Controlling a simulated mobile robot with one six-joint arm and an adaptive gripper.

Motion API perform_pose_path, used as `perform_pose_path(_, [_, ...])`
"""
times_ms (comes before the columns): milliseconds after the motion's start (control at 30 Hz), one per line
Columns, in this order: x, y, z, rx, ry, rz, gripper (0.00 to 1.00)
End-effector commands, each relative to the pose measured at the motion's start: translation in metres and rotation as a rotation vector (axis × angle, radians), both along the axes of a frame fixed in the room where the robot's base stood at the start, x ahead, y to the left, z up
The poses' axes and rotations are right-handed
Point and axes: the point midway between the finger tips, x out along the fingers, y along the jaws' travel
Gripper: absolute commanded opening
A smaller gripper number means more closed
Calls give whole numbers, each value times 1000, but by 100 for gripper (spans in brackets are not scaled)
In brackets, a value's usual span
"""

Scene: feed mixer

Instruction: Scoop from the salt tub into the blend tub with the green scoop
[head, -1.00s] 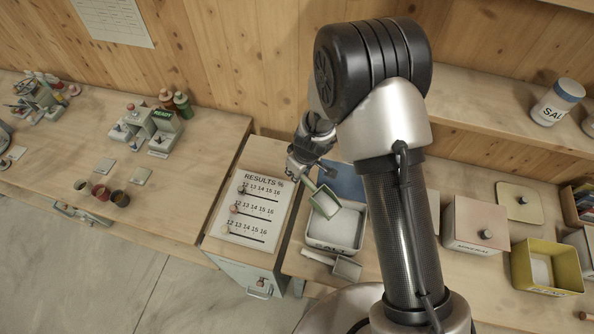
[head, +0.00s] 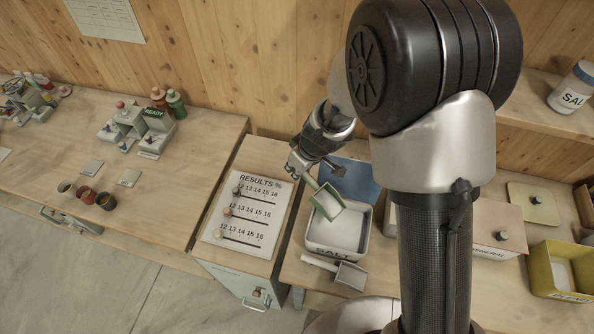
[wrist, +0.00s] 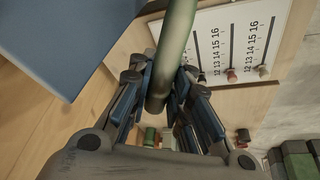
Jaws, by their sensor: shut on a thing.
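The white salt tub (head: 312,236), labelled SALT on its front, stands open on the right bench with white content. My gripper (head: 301,166) is shut on the handle of the green scoop (head: 328,201). The scoop hangs tilted over the back left of the salt tub; its inside looks pale, and I cannot tell how much salt is in it. In the wrist view, my gripper (wrist: 160,98) has its fingers around the green handle (wrist: 177,40); the scoop's bowl is out of view.
A blue lid (head: 350,180) lies behind the salt tub. A pale scoop (head: 350,275) lies in front of it. A pink-lidded box (head: 490,238) stands between my arm and the yellow tub. A results board (head: 247,215) lies left. My arm hides part of the bench.

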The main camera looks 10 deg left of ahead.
Motion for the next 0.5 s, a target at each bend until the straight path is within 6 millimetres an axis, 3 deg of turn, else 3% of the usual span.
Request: perform_pose_path(500, [-2,-4,9,61,-38,-2,0])
